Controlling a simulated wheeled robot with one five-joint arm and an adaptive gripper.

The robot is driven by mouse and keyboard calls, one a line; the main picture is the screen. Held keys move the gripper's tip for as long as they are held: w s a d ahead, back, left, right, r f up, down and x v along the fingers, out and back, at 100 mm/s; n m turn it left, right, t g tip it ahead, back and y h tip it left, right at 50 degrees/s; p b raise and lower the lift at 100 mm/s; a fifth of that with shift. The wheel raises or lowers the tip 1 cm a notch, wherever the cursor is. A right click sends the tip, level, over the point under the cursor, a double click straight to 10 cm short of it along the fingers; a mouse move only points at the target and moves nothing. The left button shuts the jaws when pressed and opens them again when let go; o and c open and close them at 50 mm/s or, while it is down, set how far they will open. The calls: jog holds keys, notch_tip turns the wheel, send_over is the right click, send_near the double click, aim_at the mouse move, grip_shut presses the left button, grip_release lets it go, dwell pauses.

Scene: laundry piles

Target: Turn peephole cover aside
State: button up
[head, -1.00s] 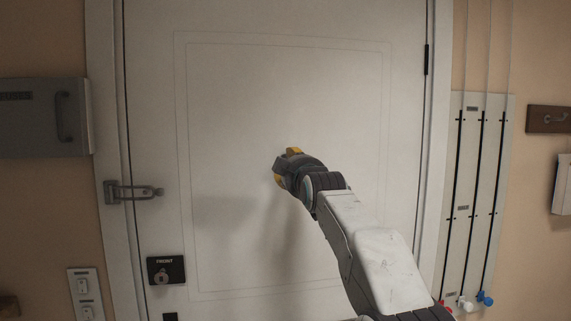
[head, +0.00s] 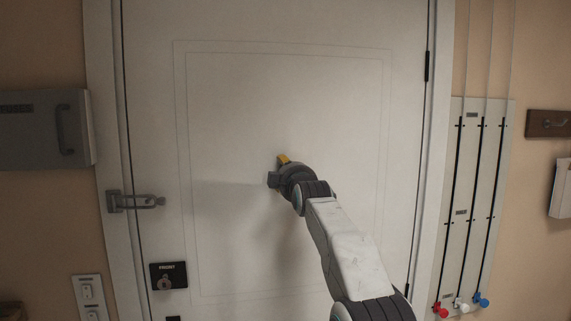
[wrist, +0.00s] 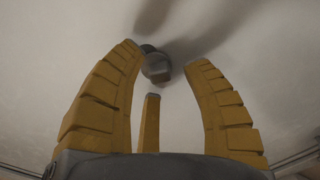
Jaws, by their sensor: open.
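The peephole cover (wrist: 157,66), a small grey piece on a dark round mount, shows on the white door in the wrist view. It sits between the tips of my yellow fingers, nearer the left one. My gripper (wrist: 164,62) is open, its fingers spread around the cover with nothing held. I cannot tell whether any finger touches it. In the head view my gripper (head: 279,167) is at the middle of the door (head: 300,100). I cannot make out the cover there; my gripper seems to hide it.
A grey latch (head: 135,201) and a black lock plate marked FRONT (head: 168,275) are at the door's left. A grey box (head: 40,130) hangs on the left wall. A panel with cords (head: 481,200) is on the right. The door around my gripper is clear.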

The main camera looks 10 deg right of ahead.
jog(key=shift+w+p, duration=0.3)
jog(key=shift+w, duration=0.3)
jog(key=shift+c, duration=0.3)
grip_shut()
